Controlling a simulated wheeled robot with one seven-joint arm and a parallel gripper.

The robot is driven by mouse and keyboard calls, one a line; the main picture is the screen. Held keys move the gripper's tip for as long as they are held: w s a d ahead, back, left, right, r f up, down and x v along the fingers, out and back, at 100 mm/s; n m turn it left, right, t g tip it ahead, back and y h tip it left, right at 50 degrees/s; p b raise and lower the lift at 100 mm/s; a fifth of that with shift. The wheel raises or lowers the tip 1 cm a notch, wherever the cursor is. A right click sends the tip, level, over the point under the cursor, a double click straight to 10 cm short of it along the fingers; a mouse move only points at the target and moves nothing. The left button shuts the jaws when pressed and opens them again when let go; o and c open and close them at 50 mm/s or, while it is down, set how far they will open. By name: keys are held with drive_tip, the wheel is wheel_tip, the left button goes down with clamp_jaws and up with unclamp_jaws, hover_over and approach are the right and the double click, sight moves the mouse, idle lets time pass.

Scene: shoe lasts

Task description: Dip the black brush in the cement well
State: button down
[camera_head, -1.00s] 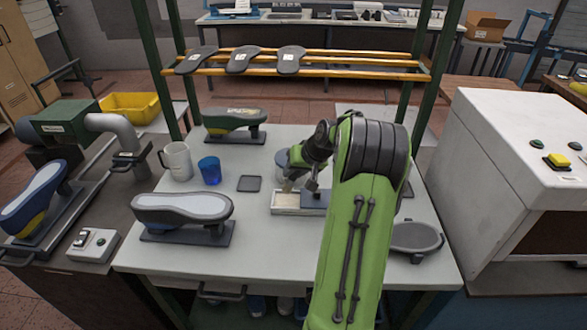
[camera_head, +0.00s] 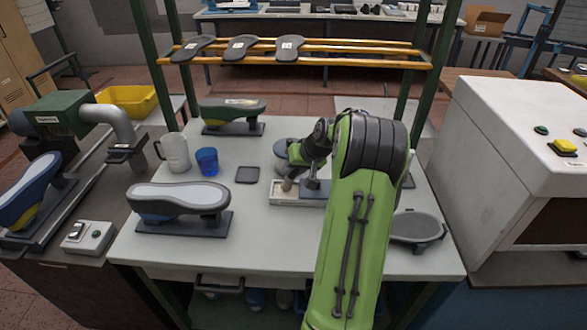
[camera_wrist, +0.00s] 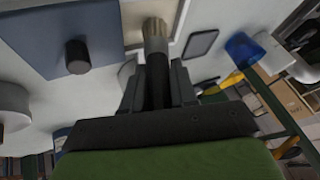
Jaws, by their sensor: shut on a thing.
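My gripper (camera_wrist: 156,82) is shut on the black brush (camera_wrist: 156,64), whose dark handle stands between the fingers. Its pale bristles point away from the gripper, at the cement well (camera_wrist: 132,24). The well is a cream, light-rimmed recess at the left of a low holder, also seen in the head view (camera_head: 283,198). There the brush (camera_head: 288,185) is over the well. I cannot tell whether the bristles touch its contents. My gripper is partly hidden by the arm in the head view.
Beside the well is a blue-grey plate (camera_wrist: 40,32) with a dark upright stub (camera_wrist: 77,58). A dark square pad (camera_head: 247,175), blue cup (camera_head: 207,161) and white mug (camera_head: 174,153) stand left. A grey dish (camera_head: 417,227) is right.

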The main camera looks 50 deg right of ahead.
drive_tip(key=shift+f+b, duration=0.3)
drive_tip(key=shift+f, duration=0.25)
idle(1.0)
wheel_tip(320, 180, up, 7)
drive_tip(key=p, duration=0.6)
drive_tip(key=shift+r, duration=0.15)
drive_tip(key=shift+f, duration=0.2)
idle(0.5)
